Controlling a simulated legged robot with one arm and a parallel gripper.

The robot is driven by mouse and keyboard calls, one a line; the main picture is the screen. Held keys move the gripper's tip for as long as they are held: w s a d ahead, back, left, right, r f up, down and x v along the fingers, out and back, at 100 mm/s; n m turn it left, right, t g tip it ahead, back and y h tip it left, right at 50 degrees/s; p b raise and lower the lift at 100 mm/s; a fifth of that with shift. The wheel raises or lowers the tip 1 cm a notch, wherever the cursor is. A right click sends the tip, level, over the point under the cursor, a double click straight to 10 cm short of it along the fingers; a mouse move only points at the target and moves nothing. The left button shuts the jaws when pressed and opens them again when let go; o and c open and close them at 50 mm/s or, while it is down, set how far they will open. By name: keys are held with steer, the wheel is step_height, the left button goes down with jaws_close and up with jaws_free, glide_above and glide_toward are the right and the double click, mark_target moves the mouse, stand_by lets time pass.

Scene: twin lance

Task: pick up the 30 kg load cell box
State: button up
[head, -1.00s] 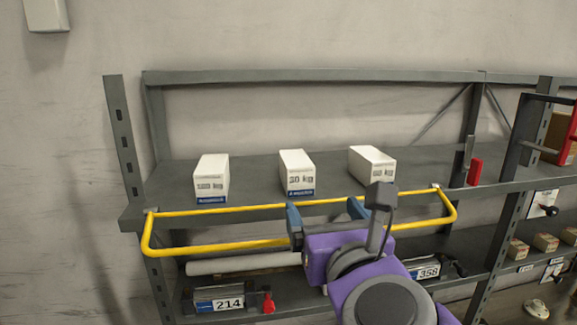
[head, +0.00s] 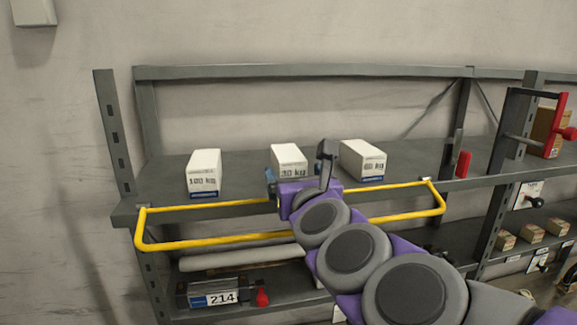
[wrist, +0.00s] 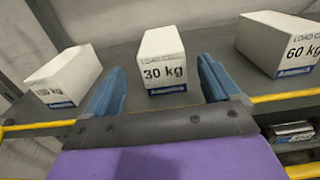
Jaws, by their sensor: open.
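The white 30 kg load cell box (head: 289,160) stands on the upper shelf between two similar boxes. Its label faces me in the wrist view (wrist: 163,62), with a blue band along its lower edge. My gripper (wrist: 158,85) is open, with its blue fingers pointing at the box from the front. In the wrist view the box shows between the two fingers, near their tips; I cannot tell how far it reaches between them. In the head view my gripper (head: 290,178) hides the lower part of the box.
The 100 kg box (head: 204,173) stands to the left and the 60 kg box (head: 362,161) to the right, with shelf gaps between. A yellow rail (head: 215,241) sticks out in front of the upper shelf (head: 240,170). A unit marked 214 (head: 215,296) sits below.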

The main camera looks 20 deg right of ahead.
mark_target(293, 168)
steer(key=shift+w+a+r, duration=0.1)
steer(key=shift+w, duration=0.15)
steer(key=w, duration=0.2)
steer(key=w+d, duration=0.1)
steer(key=w, duration=0.1)
steer(key=shift+d, duration=0.15)
steer(key=shift+w+d, duration=0.25)
steer(key=shift+w, duration=0.05)
steer(key=shift+c, duration=0.3)
steer(key=shift+a, duration=0.3)
steer(key=c, duration=1.3)
steer(key=shift+d, duration=0.1)
